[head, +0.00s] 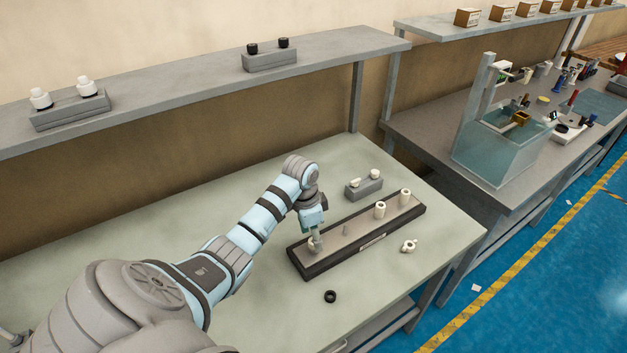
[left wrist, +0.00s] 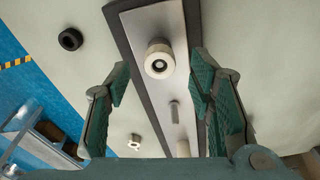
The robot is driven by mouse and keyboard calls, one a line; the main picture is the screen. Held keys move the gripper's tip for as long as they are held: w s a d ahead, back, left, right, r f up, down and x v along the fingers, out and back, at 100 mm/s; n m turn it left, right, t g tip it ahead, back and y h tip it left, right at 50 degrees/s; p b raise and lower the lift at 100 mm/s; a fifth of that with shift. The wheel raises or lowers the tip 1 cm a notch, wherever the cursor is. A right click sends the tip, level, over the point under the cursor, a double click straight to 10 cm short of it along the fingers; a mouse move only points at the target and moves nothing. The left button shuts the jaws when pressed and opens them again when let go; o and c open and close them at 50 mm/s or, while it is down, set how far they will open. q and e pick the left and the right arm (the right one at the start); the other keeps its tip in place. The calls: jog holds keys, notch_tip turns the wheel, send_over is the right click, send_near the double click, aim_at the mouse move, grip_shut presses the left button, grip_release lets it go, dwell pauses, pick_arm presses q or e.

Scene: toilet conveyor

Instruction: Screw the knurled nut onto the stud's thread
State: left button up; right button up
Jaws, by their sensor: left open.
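A long dark-edged board (head: 293,258) with a pale metal top lies on the table. A cream round piece (left wrist: 160,58) with a dark centre sits at its near end; it may be the knurled nut on a stud, but I cannot make out knurling. A bare grey stud (head: 346,230) stands upright beside it, also in the left wrist view (left wrist: 174,115). Two cream cylinders (head: 380,210) stand farther along. My left gripper (head: 316,243) is over the near end, fingers open on either side of the round piece in the wrist view, apparently not touching it. My right gripper is not in view.
A black ring (head: 330,296) and a small white part (head: 408,247) lie loose on the table (head: 225,165). A grey block (head: 363,188) with two white pieces stands behind the board. A shelf (head: 185,85) runs along the wall above.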

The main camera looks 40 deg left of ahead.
aim_at(310, 241)
pick_arm(q)
jog(key=r, duration=0.5)
jog(key=shift+s+a+r, duration=0.15)
jog(key=shift+s+r, duration=0.15)
jog(key=shift+s, duration=0.05)
